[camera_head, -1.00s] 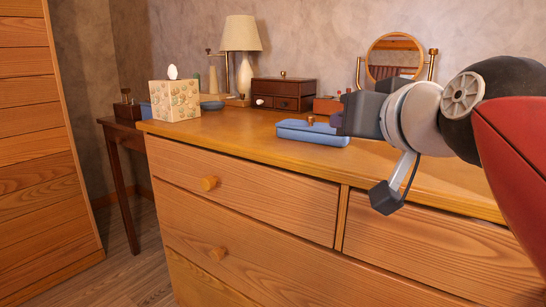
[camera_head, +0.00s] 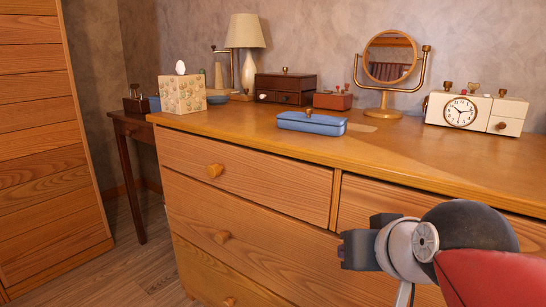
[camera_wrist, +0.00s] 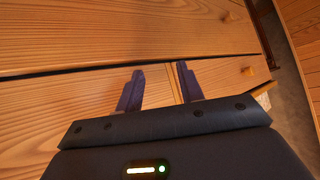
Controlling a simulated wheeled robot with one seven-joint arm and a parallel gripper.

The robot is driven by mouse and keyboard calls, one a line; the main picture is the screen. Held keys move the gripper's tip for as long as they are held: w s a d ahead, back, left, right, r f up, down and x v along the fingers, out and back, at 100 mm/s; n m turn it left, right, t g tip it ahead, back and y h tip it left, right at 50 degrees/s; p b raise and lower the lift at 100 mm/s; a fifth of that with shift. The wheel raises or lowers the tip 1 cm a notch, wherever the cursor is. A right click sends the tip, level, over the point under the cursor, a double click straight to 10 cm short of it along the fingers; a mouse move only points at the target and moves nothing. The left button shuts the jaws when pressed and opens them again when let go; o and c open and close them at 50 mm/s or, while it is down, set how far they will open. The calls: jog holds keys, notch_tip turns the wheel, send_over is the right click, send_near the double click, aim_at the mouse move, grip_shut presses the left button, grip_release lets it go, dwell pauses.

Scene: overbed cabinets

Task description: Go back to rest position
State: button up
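My gripper (camera_head: 352,250) hangs low in front of the wooden dresser (camera_head: 240,183), at the lower right of the head view. It points left and is below the dresser's top edge. In the wrist view its two dark fingers (camera_wrist: 160,84) are apart, with nothing between them. Drawer fronts (camera_wrist: 80,35) fill the view beyond the fingers. I cannot tell the exact gap between fingertips and wood.
On the dresser top stand a tissue box (camera_head: 182,95), a blue box (camera_head: 311,123), a round mirror (camera_head: 389,61) and a white clock box (camera_head: 462,112). Drawer knobs (camera_head: 215,170) stick out. Floor (camera_head: 140,250) is open at the lower left.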

jog(key=s+d+f+g+h, duration=0.15)
jog(key=s+f+g, duration=0.4)
jog(key=f, duration=0.85)
notch_tip(320, 180, up, 12)
jog(key=s+t+p, duration=0.1)
jog(key=s+p, duration=0.1)
jog(key=p, duration=1.1)
jog(key=shift+r, duration=0.15)
jog(key=shift+s+d, duration=0.1)
